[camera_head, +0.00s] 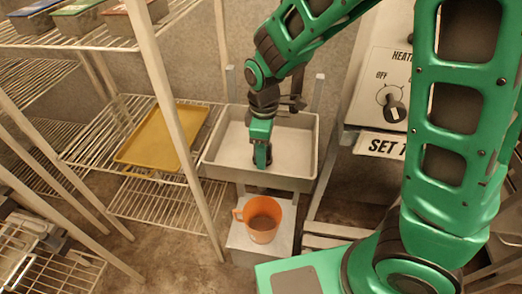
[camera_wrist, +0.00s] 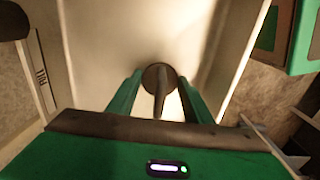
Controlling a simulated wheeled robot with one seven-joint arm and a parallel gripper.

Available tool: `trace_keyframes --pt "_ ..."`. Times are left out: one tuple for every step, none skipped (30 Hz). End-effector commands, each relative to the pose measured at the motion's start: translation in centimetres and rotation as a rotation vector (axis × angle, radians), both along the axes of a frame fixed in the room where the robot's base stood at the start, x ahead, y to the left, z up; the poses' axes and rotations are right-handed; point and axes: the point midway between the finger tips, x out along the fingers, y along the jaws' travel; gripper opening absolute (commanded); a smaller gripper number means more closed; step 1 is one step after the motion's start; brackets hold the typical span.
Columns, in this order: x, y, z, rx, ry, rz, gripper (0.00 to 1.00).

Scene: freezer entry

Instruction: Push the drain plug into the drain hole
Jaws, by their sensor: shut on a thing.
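My gripper (camera_head: 262,158) reaches down into the pale grey sink basin (camera_head: 240,177), near its front wall. In the wrist view my gripper (camera_wrist: 160,84) has its two green fingers on either side of the dark drain plug (camera_wrist: 157,76), shut on its upright stem. The plug has a round dark disc and a narrow handle. It is low in the basin, but I cannot tell whether it touches the floor or sits in the hole. The drain hole is not visible; the plug and fingers may cover it.
An orange mug (camera_head: 262,222) stands on a pale block (camera_head: 240,243) below the sink. A wire shelf with a yellow tray (camera_head: 160,142) is at left. A control panel with a knob (camera_head: 393,108) is at right. The basin's walls surround my gripper.

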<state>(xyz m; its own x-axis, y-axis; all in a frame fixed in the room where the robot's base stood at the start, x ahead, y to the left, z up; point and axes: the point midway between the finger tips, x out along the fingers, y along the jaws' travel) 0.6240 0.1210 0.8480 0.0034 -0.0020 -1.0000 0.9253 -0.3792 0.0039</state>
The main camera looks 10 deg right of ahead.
Motion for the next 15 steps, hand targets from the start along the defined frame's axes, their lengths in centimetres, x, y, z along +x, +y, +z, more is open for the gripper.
trace_keyframes --pt "0.0 0.01 0.01 0.0 0.0 0.0 0.18" --pt "0.0 0.01 0.02 0.0 0.0 0.0 0.18" --pt "0.01 0.01 0.01 0.0 0.0 0.0 0.18" --pt "0.0 0.01 0.01 0.0 0.0 0.0 0.18" --pt "0.0 0.01 0.0 0.0 0.0 0.0 0.18" --pt "0.01 0.0 -0.02 0.0 0.0 0.0 0.18" --pt "0.0 0.0 -0.05 0.0 0.0 0.0 0.18" --pt "0.01 0.0 -0.07 0.0 0.0 0.0 0.18" --pt "0.01 0.0 -0.12 0.0 0.0 0.0 0.18" --pt "0.0 -0.01 -0.15 0.0 0.0 0.0 0.18" --pt "0.0 -0.01 -0.19 0.0 0.0 0.0 0.18" --pt "0.0 -0.01 -0.24 0.0 0.0 0.0 0.18" --pt "0.0 -0.01 -0.28 0.0 0.0 0.0 0.18" --pt "0.0 -0.01 -0.32 0.0 0.0 0.0 0.18" --pt "0.0 -0.01 -0.37 -0.001 0.0 0.0 0.18"
